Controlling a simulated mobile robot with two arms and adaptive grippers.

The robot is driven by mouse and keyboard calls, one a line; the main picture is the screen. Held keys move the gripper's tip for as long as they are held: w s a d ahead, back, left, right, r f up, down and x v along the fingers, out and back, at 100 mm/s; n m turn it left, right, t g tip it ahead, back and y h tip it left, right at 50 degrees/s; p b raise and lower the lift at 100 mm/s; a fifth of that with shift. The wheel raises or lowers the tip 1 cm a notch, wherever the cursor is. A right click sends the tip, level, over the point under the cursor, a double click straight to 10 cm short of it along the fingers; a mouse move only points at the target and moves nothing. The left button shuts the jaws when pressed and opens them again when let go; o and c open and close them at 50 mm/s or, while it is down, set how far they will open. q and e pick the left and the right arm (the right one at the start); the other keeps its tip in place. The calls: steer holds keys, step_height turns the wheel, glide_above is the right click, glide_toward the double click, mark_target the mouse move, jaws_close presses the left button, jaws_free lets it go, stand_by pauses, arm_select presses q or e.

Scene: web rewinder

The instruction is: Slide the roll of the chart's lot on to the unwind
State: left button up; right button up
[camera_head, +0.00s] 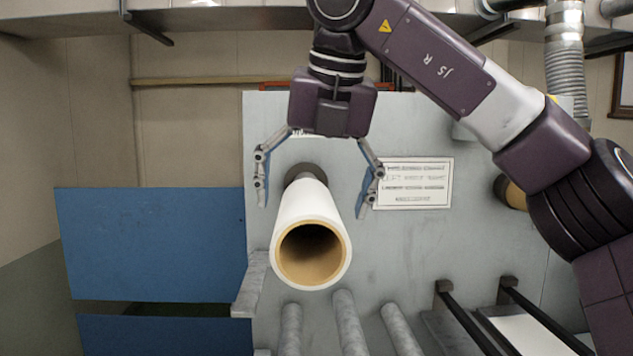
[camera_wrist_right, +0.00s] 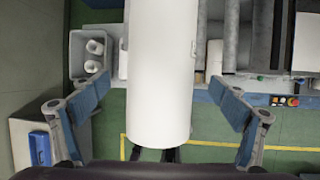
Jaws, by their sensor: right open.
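A white roll (camera_head: 305,205) with a tan core sticks out from the grey machine panel (camera_head: 480,250), its open end toward me. Its far end meets a dark round shaft or hub (camera_head: 305,172) on the panel. The right gripper (camera_head: 315,195) is open above the roll, one finger to each side, with gaps. The right wrist view shows the roll (camera_wrist_right: 160,80) between the spread fingers (camera_wrist_right: 165,115), not touching them. A white chart (camera_head: 413,183) is on the panel right of the roll; its text is too small to read. The left gripper does not show.
Grey rollers (camera_head: 350,325) stick out below the roll. Dark rails (camera_head: 475,320) are at lower right. A tan-ended part (camera_head: 512,193) is partly behind my arm. Blue panels (camera_head: 150,245) stand at left. In the wrist view, a grey bin (camera_wrist_right: 90,55) holds small white rolls.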

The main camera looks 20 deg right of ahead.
mark_target(305, 248)
steer(key=x, duration=0.3)
steer(key=shift+w+d+f+p, duration=0.1)
steer(key=shift+w+f+p, duration=0.1)
steer(key=shift+f+p, duration=0.15)
steer(key=shift+f, duration=0.2)
steer(key=shift+w+f, duration=0.1)
steer(key=shift+f, duration=0.1)
steer(key=c, duration=1.9)
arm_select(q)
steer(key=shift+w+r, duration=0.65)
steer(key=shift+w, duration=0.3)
arm_select(e)
steer(key=shift+c, duration=0.2)
